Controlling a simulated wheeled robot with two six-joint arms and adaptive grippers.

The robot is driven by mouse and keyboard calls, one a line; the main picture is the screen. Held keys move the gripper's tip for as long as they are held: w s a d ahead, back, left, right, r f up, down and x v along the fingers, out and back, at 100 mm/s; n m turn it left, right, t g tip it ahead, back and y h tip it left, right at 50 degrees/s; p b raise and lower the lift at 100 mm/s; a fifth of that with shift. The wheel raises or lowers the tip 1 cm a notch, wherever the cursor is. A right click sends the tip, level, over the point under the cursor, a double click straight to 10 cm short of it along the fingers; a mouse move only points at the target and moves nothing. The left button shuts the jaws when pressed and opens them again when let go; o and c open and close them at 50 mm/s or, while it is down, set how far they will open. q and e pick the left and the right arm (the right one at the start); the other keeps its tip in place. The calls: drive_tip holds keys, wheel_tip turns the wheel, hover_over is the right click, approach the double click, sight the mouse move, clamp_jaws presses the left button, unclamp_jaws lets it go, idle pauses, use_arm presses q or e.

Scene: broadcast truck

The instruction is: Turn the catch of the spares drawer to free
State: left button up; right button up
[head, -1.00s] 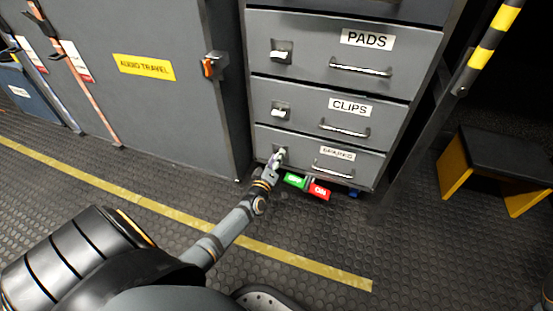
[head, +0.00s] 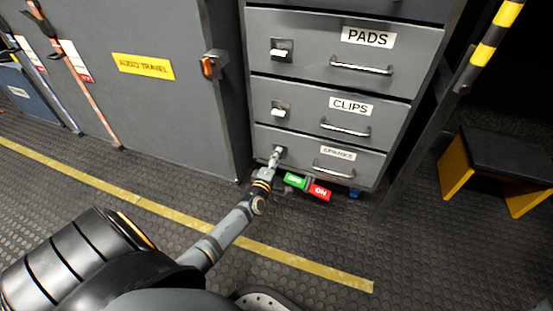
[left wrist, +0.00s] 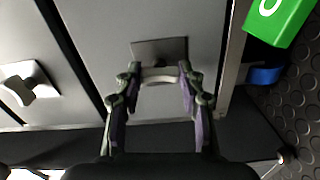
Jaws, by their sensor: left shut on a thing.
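The spares drawer (head: 303,158) is the lowest labelled drawer of the grey cabinet, and it is closed. Its catch (left wrist: 160,73) is a pale bar on a dark square plate. My left gripper (head: 277,153) reaches the catch from the front. In the left wrist view, the left gripper's fingers (left wrist: 160,84) stand on both sides of the bar and grip it. In the head view the fingers mostly hide the catch, so its exact angle is hard to tell. My right gripper is not in view.
The clips drawer (head: 300,107) and pads drawer (head: 310,45) above have similar catches. A black and yellow step (head: 495,165) stands at right. The floor in front is clear.

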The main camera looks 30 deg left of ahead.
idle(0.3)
use_arm(q)
drive_tip(key=o, duration=1.2)
drive_tip(key=shift+c, duration=0.2)
drive_tip(key=v, duration=1.2)
